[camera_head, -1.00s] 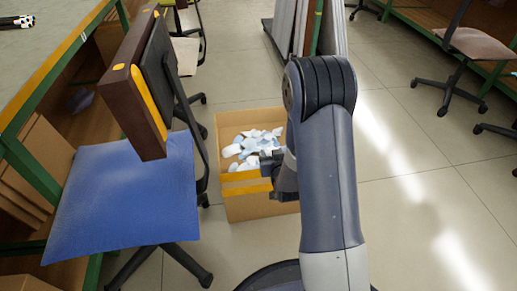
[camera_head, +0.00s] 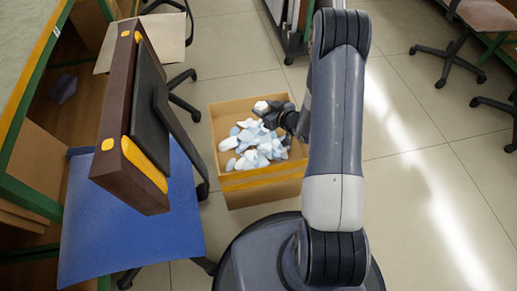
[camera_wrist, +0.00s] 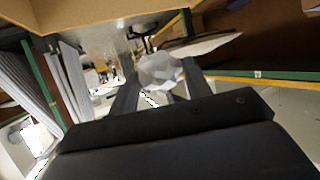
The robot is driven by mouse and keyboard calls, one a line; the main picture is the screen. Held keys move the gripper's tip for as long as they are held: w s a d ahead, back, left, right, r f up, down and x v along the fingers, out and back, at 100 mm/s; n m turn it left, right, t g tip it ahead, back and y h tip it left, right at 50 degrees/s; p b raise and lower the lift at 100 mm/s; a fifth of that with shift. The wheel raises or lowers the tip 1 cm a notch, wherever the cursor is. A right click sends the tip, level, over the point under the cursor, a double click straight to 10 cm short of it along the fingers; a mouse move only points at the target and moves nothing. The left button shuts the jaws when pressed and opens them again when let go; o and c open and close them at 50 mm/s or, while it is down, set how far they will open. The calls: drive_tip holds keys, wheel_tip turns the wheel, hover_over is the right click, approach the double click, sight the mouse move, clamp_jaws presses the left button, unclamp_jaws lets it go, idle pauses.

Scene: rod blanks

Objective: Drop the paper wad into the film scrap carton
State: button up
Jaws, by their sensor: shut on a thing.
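The film scrap carton (camera_head: 262,192) is an open brown box with an orange band along its front edge. It stands on the floor and holds a heap of white and pale blue scraps (camera_head: 250,150). My gripper (camera_head: 268,109) is over the back right part of the carton. It is shut on a whitish, crumpled paper wad (camera_head: 261,107). In the wrist view the wad (camera_wrist: 160,70) sits between the two fingers of my gripper (camera_wrist: 160,80). The exact height of the wad above the scraps is hard to tell.
A chair with a blue seat (camera_head: 125,225) stands left of the carton, with a dark brown case (camera_head: 118,130) above it. A workbench (camera_head: 28,60) runs along the left. Another chair (camera_head: 485,18) is at the upper right. The floor (camera_head: 430,150) on the right is clear.

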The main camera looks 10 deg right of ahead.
wheel_tip(320, 180, down, 6)
drive_tip(key=b, duration=0.3)
drive_tip(key=shift+b, duration=0.35)
drive_tip(key=o, duration=1)
drive_tip(key=p+v, duration=0.2)
drive_tip(key=v, duration=0.9)
drive_tip(key=shift+r+p, duration=0.1)
drive_tip(key=shift+p, duration=0.2)
drive_tip(key=shift+w, duration=0.1)
